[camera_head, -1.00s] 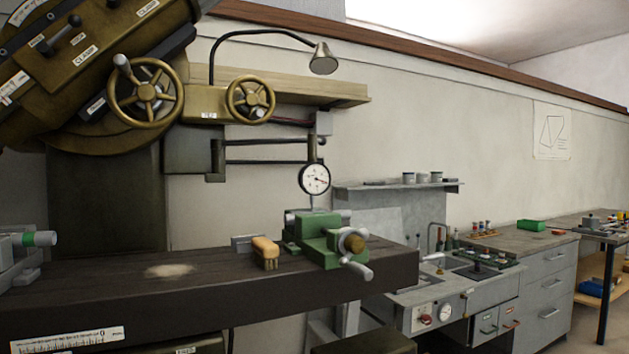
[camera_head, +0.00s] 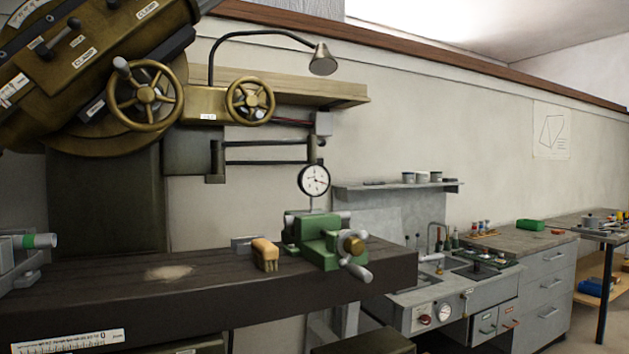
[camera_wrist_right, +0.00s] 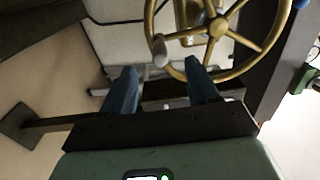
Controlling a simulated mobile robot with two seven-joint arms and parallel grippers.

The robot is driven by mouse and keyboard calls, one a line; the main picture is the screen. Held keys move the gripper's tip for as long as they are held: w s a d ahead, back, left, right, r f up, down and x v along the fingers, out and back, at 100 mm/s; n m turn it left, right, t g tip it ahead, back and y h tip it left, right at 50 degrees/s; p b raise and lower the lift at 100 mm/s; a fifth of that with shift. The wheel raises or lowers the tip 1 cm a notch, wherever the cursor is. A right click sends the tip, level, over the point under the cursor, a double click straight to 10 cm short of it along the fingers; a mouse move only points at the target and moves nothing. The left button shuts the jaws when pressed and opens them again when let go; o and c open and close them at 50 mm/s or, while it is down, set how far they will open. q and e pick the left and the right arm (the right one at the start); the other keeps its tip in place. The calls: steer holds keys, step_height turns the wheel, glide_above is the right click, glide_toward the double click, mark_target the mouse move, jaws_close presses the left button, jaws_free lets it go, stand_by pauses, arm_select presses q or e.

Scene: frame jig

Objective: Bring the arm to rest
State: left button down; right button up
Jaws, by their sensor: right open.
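My right gripper (camera_wrist_right: 162,92) shows only in the right wrist view. Its two blue-grey fingers stand apart with nothing between them. Beyond the fingertips is a brass handwheel (camera_wrist_right: 215,30) with a pale knob; the picture does not show any contact with it. Neither of my arms shows in the head view, and my left gripper is in neither view.
A dark machine table (camera_head: 200,305) crosses the left of the head view. A green vise (camera_head: 318,238) and a brush (camera_head: 265,252) sit on it. A dial gauge (camera_head: 314,180) hangs above the vise. Brass handwheels (camera_head: 146,95) project from the machine. Grey benches (camera_head: 545,275) stand at right.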

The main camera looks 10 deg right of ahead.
steer(key=shift+s+d, duration=0.1)
steer(key=shift+s, duration=0.15)
steer(key=s+d+f+n+g+h+p, duration=0.1)
steer(key=s+d+f+n+g+p, duration=0.5)
steer(key=s+f+g+p, duration=0.6)
arm_select(q)
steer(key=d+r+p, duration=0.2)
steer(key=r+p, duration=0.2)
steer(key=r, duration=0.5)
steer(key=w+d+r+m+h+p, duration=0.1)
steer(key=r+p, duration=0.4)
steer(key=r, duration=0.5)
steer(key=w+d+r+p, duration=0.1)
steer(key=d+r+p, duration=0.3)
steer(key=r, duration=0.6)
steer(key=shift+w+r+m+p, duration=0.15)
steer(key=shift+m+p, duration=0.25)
steer(key=shift+p, duration=0.1)
arm_select(e)
steer(key=s+d+n+g, duration=0.2)
steer(key=s+d+g, duration=0.1)
steer(key=s, duration=0.7)
steer(key=s+d+r+n+g+h, duration=0.1)
steer(key=s+d+n+g, duration=0.1)
steer(key=s, duration=0.8)
steer(key=shift+s+d+r+g, duration=0.3)
steer(key=shift+d+g, duration=0.25)
steer(key=shift+g, duration=0.15)
